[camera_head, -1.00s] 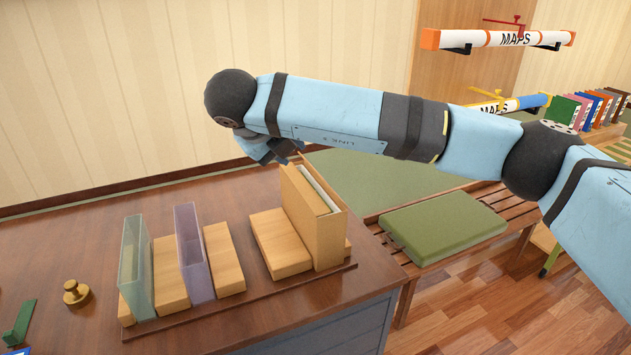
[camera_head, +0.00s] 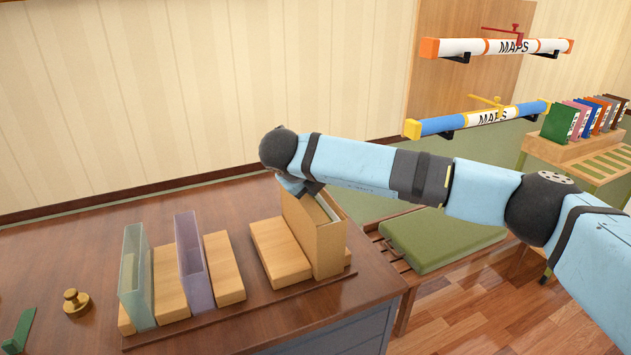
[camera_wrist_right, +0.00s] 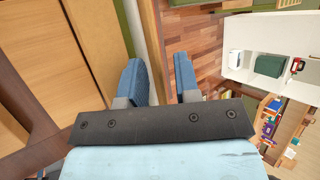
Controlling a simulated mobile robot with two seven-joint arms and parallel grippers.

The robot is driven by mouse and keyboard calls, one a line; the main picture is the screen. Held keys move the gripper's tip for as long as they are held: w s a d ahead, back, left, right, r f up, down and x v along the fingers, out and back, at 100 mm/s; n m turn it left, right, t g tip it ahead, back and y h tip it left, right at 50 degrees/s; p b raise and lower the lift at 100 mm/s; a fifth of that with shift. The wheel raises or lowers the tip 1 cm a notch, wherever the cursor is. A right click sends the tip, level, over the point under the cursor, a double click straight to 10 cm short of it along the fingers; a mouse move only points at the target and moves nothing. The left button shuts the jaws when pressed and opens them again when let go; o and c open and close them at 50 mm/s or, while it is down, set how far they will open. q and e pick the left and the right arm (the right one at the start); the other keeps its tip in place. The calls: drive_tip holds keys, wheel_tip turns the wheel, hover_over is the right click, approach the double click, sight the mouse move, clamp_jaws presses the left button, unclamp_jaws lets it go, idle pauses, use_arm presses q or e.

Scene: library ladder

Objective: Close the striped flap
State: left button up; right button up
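I cannot make out a striped flap in either view. My right arm reaches over the tan upright box (camera_head: 327,243) at the right end of the board, and its hand is at the box's upper left. In the right wrist view my right gripper (camera_wrist_right: 159,68) has its two blue fingers apart. A thin wooden edge (camera_wrist_right: 151,35) runs through the gap between them; I cannot tell whether they touch it. The hand partly hides the box's top in the head view. My left gripper is not in view.
The board on the brown desk (camera_head: 75,235) also bears a greenish clear holder (camera_head: 136,270), a purple clear holder (camera_head: 190,255) and wooden blocks (camera_head: 277,252). A brass weight (camera_head: 75,302) stands at left. A bench with a green cushion (camera_head: 440,240) is beyond the desk's right edge.

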clamp_jaws()
drive_tip(key=shift+a+f+t+h+b, duration=0.25)
drive_tip(key=shift+f+h+b, duration=0.2)
drive_tip(key=shift+b, duration=0.65)
drive_tip(key=shift+s+h+b, duration=0.1)
drive_tip(key=shift+h+b, duration=0.25)
drive_tip(key=shift+b, duration=0.25)
drive_tip(key=shift+a+n+t+h, duration=0.1)
drive_tip(key=shift+n+t+h, duration=0.2)
drive_tip(key=shift+t, duration=0.05)
drive_tip(key=shift+r+b, duration=0.15)
drive_tip(key=shift+b, duration=0.15)
unclamp_jaws()
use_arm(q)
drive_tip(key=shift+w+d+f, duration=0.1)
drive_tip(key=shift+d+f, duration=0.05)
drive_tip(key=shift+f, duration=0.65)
use_arm(e)
drive_tip(key=shift+s, duration=0.1)
